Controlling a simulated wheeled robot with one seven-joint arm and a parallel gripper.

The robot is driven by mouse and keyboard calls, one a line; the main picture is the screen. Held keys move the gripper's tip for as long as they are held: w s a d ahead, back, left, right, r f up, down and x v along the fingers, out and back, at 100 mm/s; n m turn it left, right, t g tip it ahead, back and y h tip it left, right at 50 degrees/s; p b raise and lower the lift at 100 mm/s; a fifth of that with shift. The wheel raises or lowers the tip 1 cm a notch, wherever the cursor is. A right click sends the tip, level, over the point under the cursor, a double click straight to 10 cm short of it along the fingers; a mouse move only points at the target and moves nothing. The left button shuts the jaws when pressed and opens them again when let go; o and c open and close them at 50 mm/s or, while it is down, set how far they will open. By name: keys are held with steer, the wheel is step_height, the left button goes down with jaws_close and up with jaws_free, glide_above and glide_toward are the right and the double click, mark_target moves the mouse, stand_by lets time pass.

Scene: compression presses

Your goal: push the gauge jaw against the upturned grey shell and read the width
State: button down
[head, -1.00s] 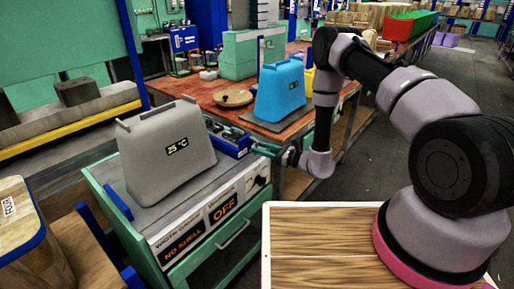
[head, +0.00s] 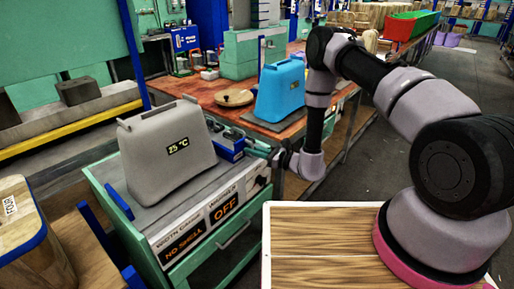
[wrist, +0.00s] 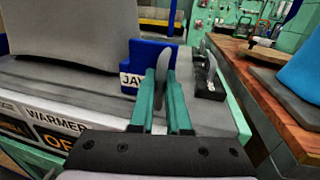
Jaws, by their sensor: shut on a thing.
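The upturned grey shell (head: 165,160) stands on the gauge bench at left, its display reading 25 °C. Its lower part also shows in the wrist view (wrist: 70,30). The blue gauge jaw (head: 228,148) stands just right of the shell; its label is partly hidden in the wrist view (wrist: 143,56). I cannot tell whether jaw and shell touch. My gripper (wrist: 164,85) has its green fingers closed around the jaw's grey upright tab (wrist: 167,62). In the head view my gripper (head: 262,150) is at the bench's right end. The width gauge display (head: 183,246) reads NO SHELL.
The warmer display (head: 223,209) reads OFF. A black block with a grey lever (wrist: 210,80) stands right of my fingers. A blue shell (head: 280,90) and a round wooden disc (head: 234,98) are on the table behind. A wooden board (head: 320,230) lies in front.

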mark_target(234, 154)
steer(key=s+a, duration=0.2)
steer(key=s, duration=0.1)
steer(key=s+a, duration=0.1)
steer(key=shift+s+a, duration=0.25)
steer(key=shift+s, duration=0.1)
steer(key=c, duration=0.9)
jaws_free()
steer(key=shift+d, duration=0.2)
steer(key=v, duration=1)
steer(key=shift+s+d, duration=0.15)
